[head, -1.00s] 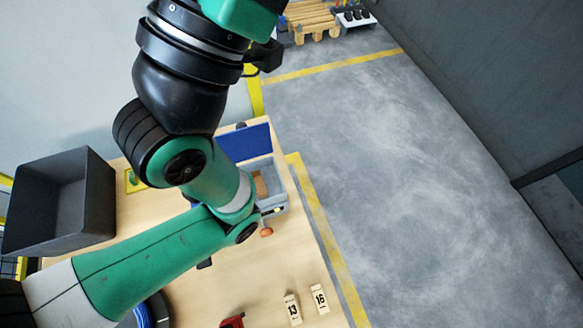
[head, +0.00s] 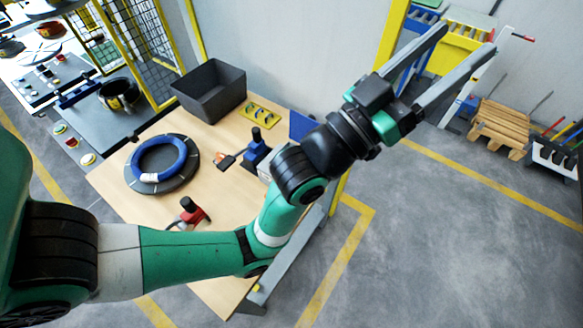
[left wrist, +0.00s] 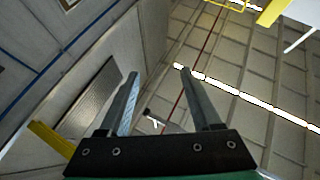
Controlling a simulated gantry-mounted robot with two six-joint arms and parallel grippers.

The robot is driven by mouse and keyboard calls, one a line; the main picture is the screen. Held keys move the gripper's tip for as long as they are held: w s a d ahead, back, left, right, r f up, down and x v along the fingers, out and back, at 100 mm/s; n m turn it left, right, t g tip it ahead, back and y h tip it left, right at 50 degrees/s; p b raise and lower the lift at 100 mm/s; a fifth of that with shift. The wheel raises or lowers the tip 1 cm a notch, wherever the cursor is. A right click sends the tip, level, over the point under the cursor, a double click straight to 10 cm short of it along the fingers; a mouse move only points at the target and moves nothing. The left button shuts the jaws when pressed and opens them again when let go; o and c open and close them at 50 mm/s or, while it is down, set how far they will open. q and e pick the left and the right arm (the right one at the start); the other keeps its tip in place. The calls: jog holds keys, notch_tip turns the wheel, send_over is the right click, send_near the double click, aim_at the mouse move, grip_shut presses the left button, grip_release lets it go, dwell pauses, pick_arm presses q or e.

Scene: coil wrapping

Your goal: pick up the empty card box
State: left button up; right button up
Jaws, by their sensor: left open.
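My left gripper (head: 470,38) is open and empty, raised in the air at the upper right of the head view, beyond the table. In the left wrist view its two fingers (left wrist: 160,73) are apart with nothing between them, pointing at the walls and ceiling. I cannot make out an empty card box in either view now. My left arm crosses the table (head: 105,183) and hides part of its right side. My right gripper is not in view.
A dark grey bin (head: 209,95), a blue coil (head: 180,160) on a dark disc, a red tool (head: 200,215) and a blue device (head: 257,152) are on the table. A blue panel (head: 301,125) stands behind my arm.

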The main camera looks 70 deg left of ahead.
pick_arm(q)
jog(key=w+a+f+n+g+y+p, duration=0.1)
jog(key=a+f+g+p, duration=0.15)
jog(key=f, duration=0.25)
jog(key=w+a+f+g+y+p, duration=0.1)
jog(key=a+f+g+p, duration=0.1)
jog(key=a+f, duration=0.3)
jog(key=s+a+f+n+g+y+p, duration=0.1)
jog(key=s+a+f+g+p, duration=0.3)
jog(key=f, duration=0.5)
jog(key=s+a+f+n+g+y+p, duration=0.1)
jog(key=s+a+f+g+p, duration=0.1)
jog(key=s+f+p, duration=0.45)
jog(key=s+f+n+g+p, duration=0.1)
jog(key=s+f+g+p, duration=0.25)
jog(key=s+f, duration=0.75)
jog(key=x, duration=0.2)
jog(key=b+x, duration=0.1)
jog(key=x, duration=0.3)
jog(key=shift+w+a+r+b, duration=0.15)
jog(key=shift+w+a+b, duration=0.15)
jog(key=shift+a, duration=0.1)
jog(key=x, duration=0.5)
jog(key=shift+a+b, duration=0.1)
jog(key=shift+b, duration=0.3)
grip_shut()
